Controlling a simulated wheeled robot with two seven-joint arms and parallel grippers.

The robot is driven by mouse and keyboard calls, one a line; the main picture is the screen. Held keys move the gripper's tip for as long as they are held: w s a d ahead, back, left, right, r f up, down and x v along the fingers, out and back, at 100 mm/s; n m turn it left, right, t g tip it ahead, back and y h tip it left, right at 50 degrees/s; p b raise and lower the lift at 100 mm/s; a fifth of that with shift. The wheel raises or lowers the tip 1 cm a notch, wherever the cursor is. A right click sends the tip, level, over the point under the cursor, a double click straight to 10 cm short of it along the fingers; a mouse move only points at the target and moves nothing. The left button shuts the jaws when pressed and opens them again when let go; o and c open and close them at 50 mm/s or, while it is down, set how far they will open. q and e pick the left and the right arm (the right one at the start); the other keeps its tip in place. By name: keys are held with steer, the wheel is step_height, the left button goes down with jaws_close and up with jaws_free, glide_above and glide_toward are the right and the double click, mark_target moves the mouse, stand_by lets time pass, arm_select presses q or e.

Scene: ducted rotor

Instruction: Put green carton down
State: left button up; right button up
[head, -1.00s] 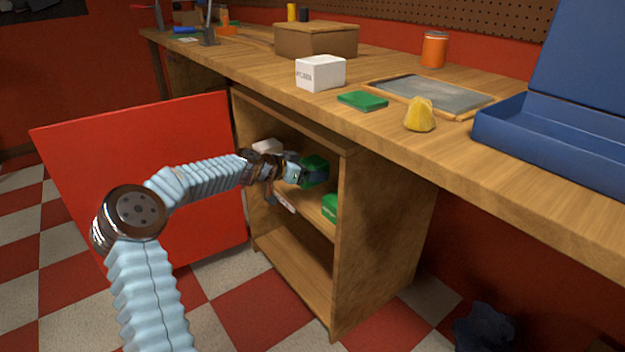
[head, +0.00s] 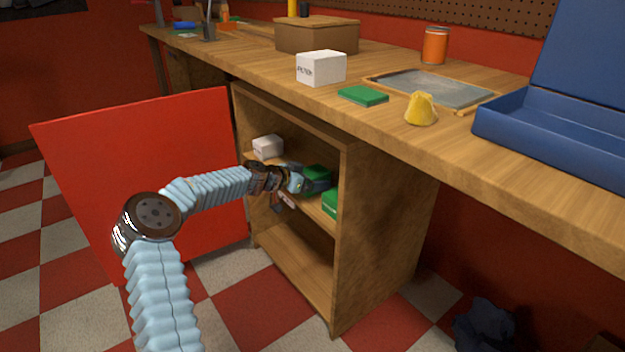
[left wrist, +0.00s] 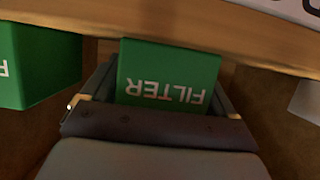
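The green carton (head: 317,172), marked FILTER, is inside the open cabinet, at the level of its middle shelf (head: 312,207). My left gripper (head: 313,184) reaches in from the left with its fingers around the carton. In the left wrist view the carton (left wrist: 168,75) sits between the two fingers (left wrist: 168,98), which look closed on its sides. I cannot tell whether its underside touches the shelf. My right gripper is not in view.
A second green carton (head: 330,203) stands on the shelf near the cabinet's right wall; it also shows in the left wrist view (left wrist: 40,65). A white box (head: 267,147) is further in on the left. The red door (head: 140,170) stands open. The worktop (head: 390,130) is above.

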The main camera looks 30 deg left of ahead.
arm_select(q)
steer(key=shift+o, duration=0.8)
steer(key=shift+r, duration=0.15)
steer(key=shift+s+a, duration=0.2)
steer(key=shift+s, duration=0.05)
steer(key=v, duration=1.1)
steer(key=shift+s+r+b, duration=0.15)
steer(key=shift+b, duration=0.15)
